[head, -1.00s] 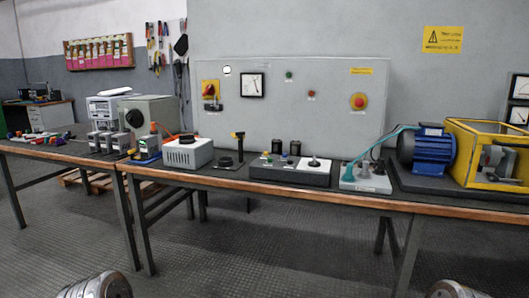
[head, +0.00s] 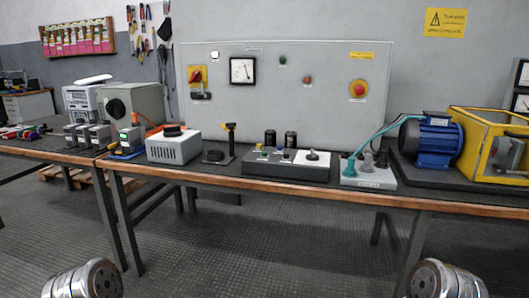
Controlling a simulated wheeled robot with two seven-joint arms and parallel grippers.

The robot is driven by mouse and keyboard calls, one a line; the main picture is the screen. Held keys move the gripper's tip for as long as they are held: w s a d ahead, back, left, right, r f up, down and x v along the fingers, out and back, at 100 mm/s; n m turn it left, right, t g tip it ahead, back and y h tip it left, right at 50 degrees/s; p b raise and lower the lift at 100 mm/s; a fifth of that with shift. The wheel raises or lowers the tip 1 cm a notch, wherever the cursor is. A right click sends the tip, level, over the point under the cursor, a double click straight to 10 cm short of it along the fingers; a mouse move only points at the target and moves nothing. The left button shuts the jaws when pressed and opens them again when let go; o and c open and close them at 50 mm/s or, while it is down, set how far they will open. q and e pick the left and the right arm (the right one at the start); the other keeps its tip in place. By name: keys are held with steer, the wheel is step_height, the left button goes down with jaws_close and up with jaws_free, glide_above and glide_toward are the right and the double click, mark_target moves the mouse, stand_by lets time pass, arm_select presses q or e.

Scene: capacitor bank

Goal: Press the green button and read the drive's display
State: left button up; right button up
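The green button (head: 283,60) sits high on the grey upright panel (head: 220,115) behind the bench. A red button (head: 307,80) is lower and to its right. Both are small in this view. I cannot tell for sure which device is the drive, and no readable display shows. Several small grey boxes (head: 130,138) stand on the left bench, one with a small green patch on its front. Only rounded silver parts of my two arms show at the bottom edge, well short of the bench. Neither gripper is in view.
A dial gauge (head: 242,70), a yellow-red switch (head: 196,77) and a red emergency stop (head: 358,89) are on the panel. The bench (head: 230,185) carries a white box (head: 174,147), a control box (head: 290,164) and a blue motor (head: 433,141). Floor before it is clear.

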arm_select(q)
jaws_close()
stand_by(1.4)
